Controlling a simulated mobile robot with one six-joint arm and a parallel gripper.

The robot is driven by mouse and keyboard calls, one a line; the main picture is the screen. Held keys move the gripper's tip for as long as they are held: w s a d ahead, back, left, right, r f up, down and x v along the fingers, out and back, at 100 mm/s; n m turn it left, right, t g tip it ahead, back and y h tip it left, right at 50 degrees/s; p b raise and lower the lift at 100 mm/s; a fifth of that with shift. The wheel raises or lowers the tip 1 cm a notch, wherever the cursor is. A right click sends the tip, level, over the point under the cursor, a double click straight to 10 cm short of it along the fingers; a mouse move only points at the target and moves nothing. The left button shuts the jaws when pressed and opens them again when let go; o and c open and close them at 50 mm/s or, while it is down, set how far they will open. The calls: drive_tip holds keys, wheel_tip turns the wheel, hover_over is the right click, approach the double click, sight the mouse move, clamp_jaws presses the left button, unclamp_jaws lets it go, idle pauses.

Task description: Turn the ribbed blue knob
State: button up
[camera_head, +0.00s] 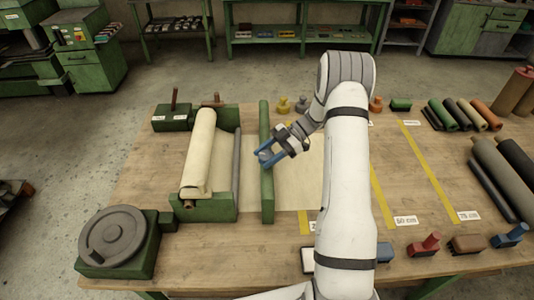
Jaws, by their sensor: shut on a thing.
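My gripper (267,159) is at the middle of the table, its fingertips over the upright green bar (266,192) right of the sheet roll. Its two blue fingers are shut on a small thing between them. That thing looks greyish blue and is mostly hidden; I cannot tell whether it has ribs or is the blue knob. No other ribbed blue knob shows clearly. The cream sheet roll (199,150) lies in its green stand (214,212), and pale sheet lies flat right of the bar.
A grey handwheel (113,236) on a green base stands at the front left. Blocks with handles line the front right edge, one of them blue (510,235). Several dark rolls (505,175) lie at the right. My arm hides part of the table's middle.

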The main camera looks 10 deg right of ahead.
drive_tip(key=n+g+h+b, duration=0.1)
drive_tip(key=n+g+h, duration=0.1)
drive_tip(key=n+g, duration=0.2)
drive_tip(key=shift+a+f+n+g, duration=0.1)
drive_tip(key=shift+n+g, duration=0.3)
drive_tip(key=shift+g, duration=0.2)
drive_tip(key=n+g+h+b, duration=0.1)
drive_tip(key=n+g+h, duration=0.2)
drive_tip(key=n+h, duration=0.1)
drive_tip(key=shift+n+h, duration=0.3)
drive_tip(key=o, duration=1)
